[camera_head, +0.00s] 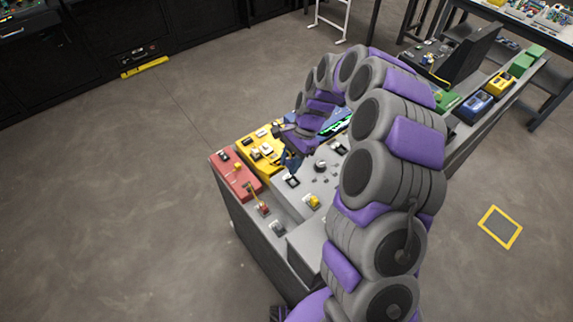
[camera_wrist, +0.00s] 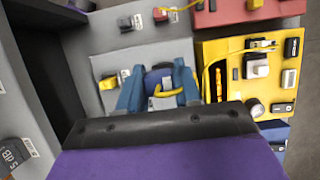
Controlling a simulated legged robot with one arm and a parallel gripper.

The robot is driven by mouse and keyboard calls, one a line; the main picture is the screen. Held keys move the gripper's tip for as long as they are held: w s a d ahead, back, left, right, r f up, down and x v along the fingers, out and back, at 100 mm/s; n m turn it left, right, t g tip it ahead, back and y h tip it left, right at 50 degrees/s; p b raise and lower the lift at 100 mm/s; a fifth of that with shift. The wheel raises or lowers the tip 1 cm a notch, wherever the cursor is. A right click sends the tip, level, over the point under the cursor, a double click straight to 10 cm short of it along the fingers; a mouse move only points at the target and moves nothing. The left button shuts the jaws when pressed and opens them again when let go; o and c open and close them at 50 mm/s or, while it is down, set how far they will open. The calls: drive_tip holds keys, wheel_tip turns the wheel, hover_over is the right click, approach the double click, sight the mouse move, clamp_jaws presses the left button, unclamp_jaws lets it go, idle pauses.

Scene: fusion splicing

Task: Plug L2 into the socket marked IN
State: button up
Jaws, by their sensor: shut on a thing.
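My gripper (camera_wrist: 160,84) has two blue fingers closed around a small dark purple-blue piece with a yellow loop (camera_wrist: 165,92) at its near side. No L2 mark can be read on this piece. The fingers are over the grey panel, beside the yellow unit (camera_wrist: 238,92). In the head view my gripper (camera_head: 290,162) is over the bench top, next to the yellow unit, and its fingertips are small and partly hidden. A socket marked IN cannot be made out. Small labels by the grey panel's fittings are too blurred to read.
The red unit (camera_head: 228,181) sits at the bench's left corner. The yellow unit carries switches, a knob (camera_wrist: 255,108) and a thin yellow cable (camera_wrist: 207,72). The floor around the bench is open.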

sight(291, 184)
drive_tip(key=shift+w+d+f+b, duration=0.1)
drive_tip(key=shift+d+f+b, duration=0.05)
drive_tip(key=shift+f+b, duration=0.95)
drive_tip(key=shift+w+d+f+b, duration=0.1)
drive_tip(key=shift+d+f+b, duration=0.1)
drive_tip(key=shift+f+b, duration=0.85)
drive_tip(key=shift+d+f+b, duration=0.15)
drive_tip(key=shift+f+b, duration=0.4)
drive_tip(key=shift+f, duration=1)
drive_tip(key=shift+p, duration=0.95)
drive_tip(key=shift+s+f, duration=0.2)
drive_tip(key=shift+f, duration=0.15)
